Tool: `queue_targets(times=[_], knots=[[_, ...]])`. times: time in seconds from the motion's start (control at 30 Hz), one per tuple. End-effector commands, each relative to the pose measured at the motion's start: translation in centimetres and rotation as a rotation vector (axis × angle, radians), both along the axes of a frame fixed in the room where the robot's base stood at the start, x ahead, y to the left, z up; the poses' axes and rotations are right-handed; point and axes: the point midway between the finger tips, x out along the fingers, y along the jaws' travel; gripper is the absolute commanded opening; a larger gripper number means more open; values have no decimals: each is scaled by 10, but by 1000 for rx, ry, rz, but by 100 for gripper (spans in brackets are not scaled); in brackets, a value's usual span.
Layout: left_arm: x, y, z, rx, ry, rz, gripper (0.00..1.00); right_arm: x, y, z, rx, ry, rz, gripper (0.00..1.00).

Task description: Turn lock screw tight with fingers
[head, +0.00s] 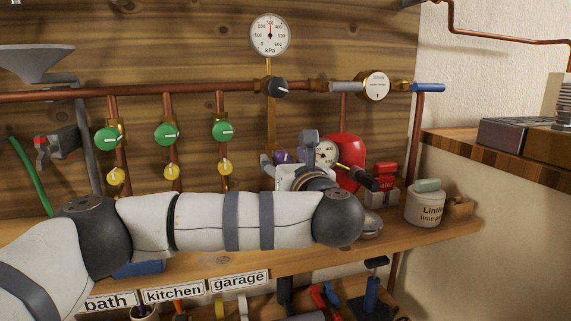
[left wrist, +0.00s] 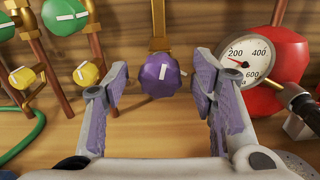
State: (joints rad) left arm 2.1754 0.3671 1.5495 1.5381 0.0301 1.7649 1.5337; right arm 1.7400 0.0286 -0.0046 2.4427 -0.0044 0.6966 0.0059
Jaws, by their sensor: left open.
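A purple faceted knob (left wrist: 160,75) with a white mark line hangs at the lower end of a brass stem, likely the lock screw. My left gripper (left wrist: 161,90) is open, with one purple-padded finger on each side of the knob and visible gaps to both. In the head view my left gripper (head: 288,152) is at the wall below the brass stem, partly hidden by my own wrist. A small purple patch shows between its fingers there; I cannot tell knob from pad. My right gripper is in neither view.
A red tank (head: 348,155) and a small gauge (left wrist: 250,58) stand close to the right of the fingers. Green knobs (head: 167,132) and yellow knobs (head: 170,172) are on pipes to the left. A white tub (head: 425,207) stands on the wooden shelf (head: 440,239).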

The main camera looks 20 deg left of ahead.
Motion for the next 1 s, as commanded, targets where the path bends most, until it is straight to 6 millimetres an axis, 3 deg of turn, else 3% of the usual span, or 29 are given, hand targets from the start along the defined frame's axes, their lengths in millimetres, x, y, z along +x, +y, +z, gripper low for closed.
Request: queue_targets(times=[0.03, 0.2, 0.27, 0.67, 1.0], knots=[[0, 0, 0, 0, 0, 0, 52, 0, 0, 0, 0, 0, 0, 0], [0, 0, -1, -1, 1, 0, 13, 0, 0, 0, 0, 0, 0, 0], [0, 0, -1, -1, 1, 0, 4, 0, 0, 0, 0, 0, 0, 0], [0, -1, 2, 59, 40, 0, 4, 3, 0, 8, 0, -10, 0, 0], [-1, -1, 5, 287, 191, 2, 4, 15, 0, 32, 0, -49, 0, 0]])
